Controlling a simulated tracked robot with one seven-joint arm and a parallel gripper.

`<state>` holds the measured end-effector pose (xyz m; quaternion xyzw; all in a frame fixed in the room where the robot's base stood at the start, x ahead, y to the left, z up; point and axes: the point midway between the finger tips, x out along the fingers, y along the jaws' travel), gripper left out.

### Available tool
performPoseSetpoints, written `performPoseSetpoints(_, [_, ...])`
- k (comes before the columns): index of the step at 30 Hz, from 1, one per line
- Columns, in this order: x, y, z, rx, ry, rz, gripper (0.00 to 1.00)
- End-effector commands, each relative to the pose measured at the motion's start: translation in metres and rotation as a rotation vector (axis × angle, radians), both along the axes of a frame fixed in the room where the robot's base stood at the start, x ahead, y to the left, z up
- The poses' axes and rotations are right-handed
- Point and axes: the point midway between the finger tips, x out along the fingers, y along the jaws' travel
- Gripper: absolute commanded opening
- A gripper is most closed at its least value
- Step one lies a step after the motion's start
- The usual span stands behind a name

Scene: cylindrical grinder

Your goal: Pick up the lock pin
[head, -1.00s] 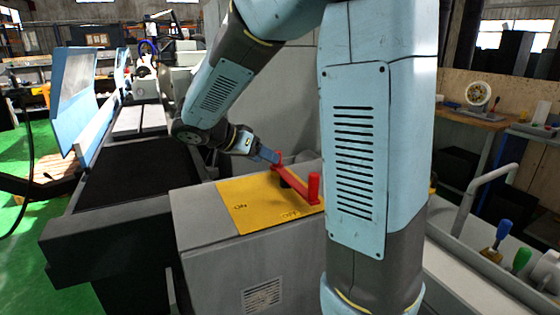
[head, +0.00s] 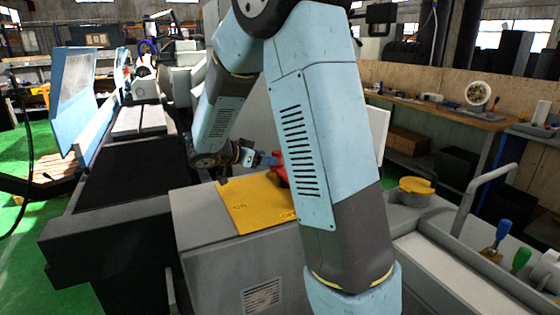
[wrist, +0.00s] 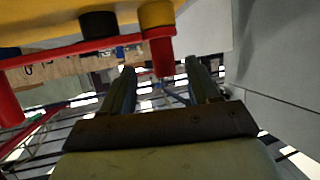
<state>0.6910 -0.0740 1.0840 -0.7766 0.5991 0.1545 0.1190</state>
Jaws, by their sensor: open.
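A red bar lever (head: 280,172) stands over the yellow ON/OFF plate (head: 250,207) on the grey cabinet; my arm hides its right part. In the wrist view the bar (wrist: 80,48) runs along the upper left, with a black hub (wrist: 99,25) and a yellow cylinder (wrist: 156,14) between it and the plate. A red peg (wrist: 162,58) projects from the bar's end, in line with the yellow cylinder. I cannot tell which piece is the lock pin. My gripper (wrist: 162,82) is open, its fingers on either side of the peg's line; contact is unclear. It also shows in the head view (head: 268,160).
A yellow round piece (head: 416,186) sits on a grey stand right of my arm. A tray with blue- and green-handled tools (head: 502,235) is at the right. A grey machine wall (wrist: 285,60) stands close right of my gripper. The dark machine bed (head: 130,177) lies left.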

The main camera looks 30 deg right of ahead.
Motion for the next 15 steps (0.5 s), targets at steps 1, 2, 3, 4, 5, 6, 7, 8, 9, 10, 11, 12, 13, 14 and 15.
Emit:
performPoseSetpoints(1, [0.001,-0.004,-0.002,0.0,0.0,-0.001,0.61])
performPoseSetpoints(2, [0.001,-0.005,-0.002,0.0,0.0,-0.001,0.61])
performPoseSetpoints(3, [0.002,-0.007,-0.003,0.0,0.0,0.0,0.61])
performPoseSetpoints(4, [0.002,-0.008,-0.003,0.0,0.0,0.0,0.61])
performPoseSetpoints(5, [0.002,-0.008,-0.004,0.0,0.0,0.0,0.61])
performPoseSetpoints(6, [0.003,-0.009,-0.004,0.0,0.0,0.0,0.61])
performPoseSetpoints(7, [0.003,-0.01,-0.005,0.0,0.0,0.0,0.61])
performPoseSetpoints(8, [0.004,-0.012,-0.005,0.001,0.0,0.0,0.61])
performPoseSetpoints(9, [0.005,-0.015,-0.007,0.001,0.001,-0.001,0.61])
performPoseSetpoints(10, [0.006,-0.017,-0.008,0.001,0.002,-0.001,0.61])
performPoseSetpoints(11, [0.007,-0.02,-0.009,0.001,0.002,-0.001,0.61])
performPoseSetpoints(12, [0.009,-0.025,-0.011,-0.001,0.002,-0.002,0.61])
performPoseSetpoints(13, [0.011,-0.028,-0.012,-0.001,0.002,-0.002,0.61])
performPoseSetpoints(14, [0.012,-0.032,-0.014,-0.001,0.002,-0.002,0.61])
performPoseSetpoints(15, [0.014,-0.037,-0.016,0.001,0.002,-0.001,0.61])
